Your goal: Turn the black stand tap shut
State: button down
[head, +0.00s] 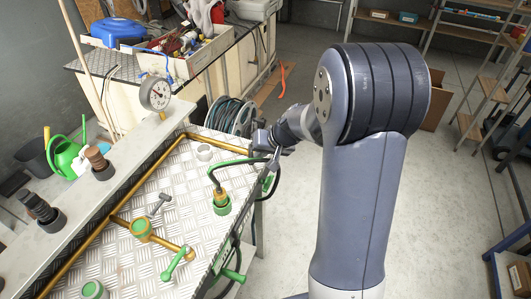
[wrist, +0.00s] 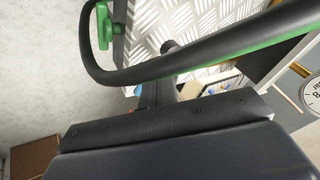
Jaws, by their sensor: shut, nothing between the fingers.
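My gripper (head: 276,148) is at the bench's right edge, beyond the looped black-and-green hose in the head view. It is shut and holds nothing. In the wrist view its dark housing (wrist: 170,130) fills the bottom, and the hose (wrist: 205,55) crosses in front of it. A black ribbed upright fitting (head: 40,210) stands on the grey ledge at the far left, well away from my gripper. I cannot tell if it is the black stand tap; no black tap handle shows clearly. A green lever (head: 177,262) and a small grey lever (head: 158,204) sit on the bench.
Brass pipes (head: 66,269) run over the tread-plate bench. A brown upright fitting (head: 98,160) and a pressure gauge (head: 156,93) stand along the ledge. A hose reel (head: 231,114) is beyond the bench. A green handle (wrist: 104,25) shows in the wrist view. The floor at right is mostly clear.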

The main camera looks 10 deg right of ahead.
aim_at(250, 159)
jog(key=shift+s+a+m+t+h, duration=0.1)
jog(key=shift+a+m+t+h, duration=0.3)
jog(key=shift+a+m, duration=0.55)
jog(key=shift+a+b, duration=0.6)
jog(key=shift+b, duration=0.05)
